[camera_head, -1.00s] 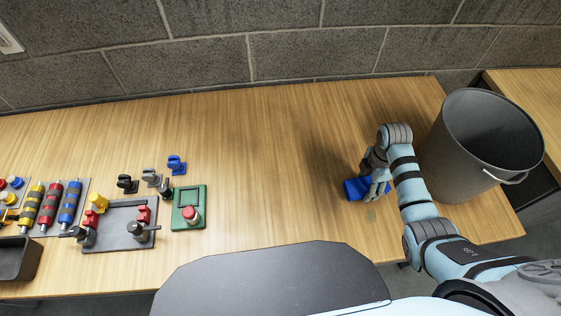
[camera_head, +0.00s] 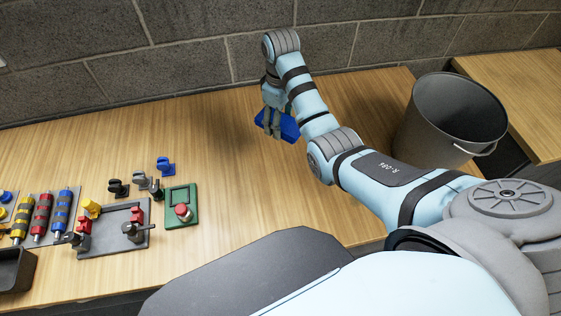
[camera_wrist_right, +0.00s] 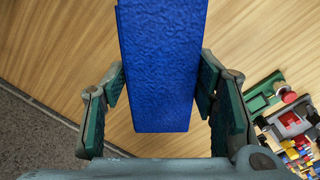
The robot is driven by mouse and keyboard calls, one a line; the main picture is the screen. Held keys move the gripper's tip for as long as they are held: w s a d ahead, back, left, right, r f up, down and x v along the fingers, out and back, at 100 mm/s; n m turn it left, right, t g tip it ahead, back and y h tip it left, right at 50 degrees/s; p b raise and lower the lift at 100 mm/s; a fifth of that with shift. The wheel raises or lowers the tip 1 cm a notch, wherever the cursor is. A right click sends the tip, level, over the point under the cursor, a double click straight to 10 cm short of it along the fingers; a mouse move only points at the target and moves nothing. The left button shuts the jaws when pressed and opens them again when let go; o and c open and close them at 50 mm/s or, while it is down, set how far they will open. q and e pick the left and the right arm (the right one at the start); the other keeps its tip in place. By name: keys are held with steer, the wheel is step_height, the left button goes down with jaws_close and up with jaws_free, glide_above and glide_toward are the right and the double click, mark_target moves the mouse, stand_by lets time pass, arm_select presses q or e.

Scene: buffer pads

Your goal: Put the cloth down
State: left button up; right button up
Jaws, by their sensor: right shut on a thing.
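The cloth (camera_head: 289,127) is a blue, textured, folded piece held by my right gripper (camera_head: 273,118) over the wooden table (camera_head: 240,190), toward its back edge. In the right wrist view the cloth (camera_wrist_right: 158,70) fills the middle, between the two fingers of the gripper (camera_wrist_right: 160,95), which are shut on it. The cloth seems to be above the table; how high I cannot tell. My left gripper is not in view.
A dark grey bucket (camera_head: 450,125) stands at the right. A green box with a red button (camera_head: 181,207), a grey fixture plate (camera_head: 113,230), several small clamps and coloured rollers (camera_head: 41,215) lie at the left. The table between is clear.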

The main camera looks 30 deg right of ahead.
step_height(320, 180, down, 6)
steer(key=b, duration=0.2)
glide_above(281, 163)
step_height(281, 163, down, 8)
steer(key=shift+w+r, duration=0.1)
steer(key=shift+r, duration=0.1)
step_height(281, 163, down, 5)
steer(key=shift+r+b, duration=0.1)
steer(key=shift+b, duration=1.05)
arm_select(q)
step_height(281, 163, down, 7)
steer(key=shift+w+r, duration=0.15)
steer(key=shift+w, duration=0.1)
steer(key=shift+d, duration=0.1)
arm_select(e)
steer(key=o, duration=1.1)
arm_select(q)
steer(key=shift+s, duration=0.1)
arm_select(e)
steer(key=shift+o, duration=0.2)
